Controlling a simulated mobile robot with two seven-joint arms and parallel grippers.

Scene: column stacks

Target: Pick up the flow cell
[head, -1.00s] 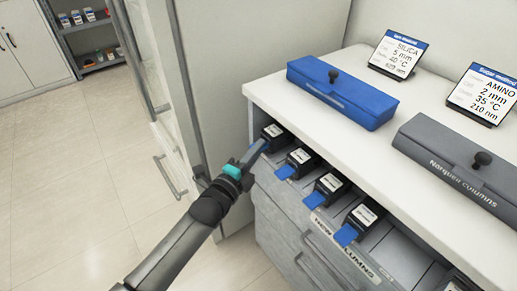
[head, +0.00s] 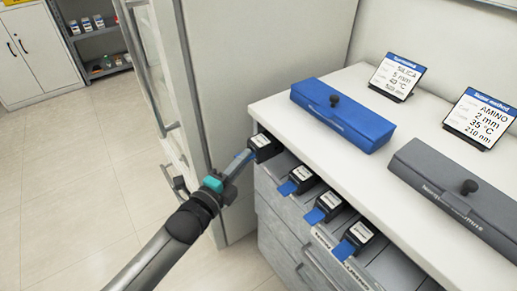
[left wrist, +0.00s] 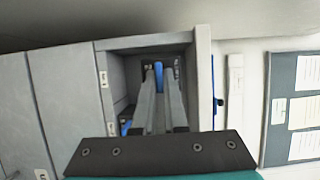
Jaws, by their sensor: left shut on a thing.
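The flow cell (head: 268,146) appears to be the leftmost of several alike black blocks with white labels in the open-fronted slots under the worktop. Its label is too small to read. My left gripper (head: 240,163) reaches it from the lower left in the head view and is shut on its blue front tab. In the left wrist view, the gripper's two grey fingers (left wrist: 161,88) point into a slot with the blue tab (left wrist: 158,74) between them. The fingers and shadow hide most of the block there. My right gripper is not in view.
More black blocks with blue tabs (head: 304,177) sit in the slots to the right. A blue lidded case (head: 335,112), a grey case (head: 465,195) and two sign cards (head: 397,75) stand on the worktop (head: 285,108). A glass-doored cabinet is close left of the arm.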

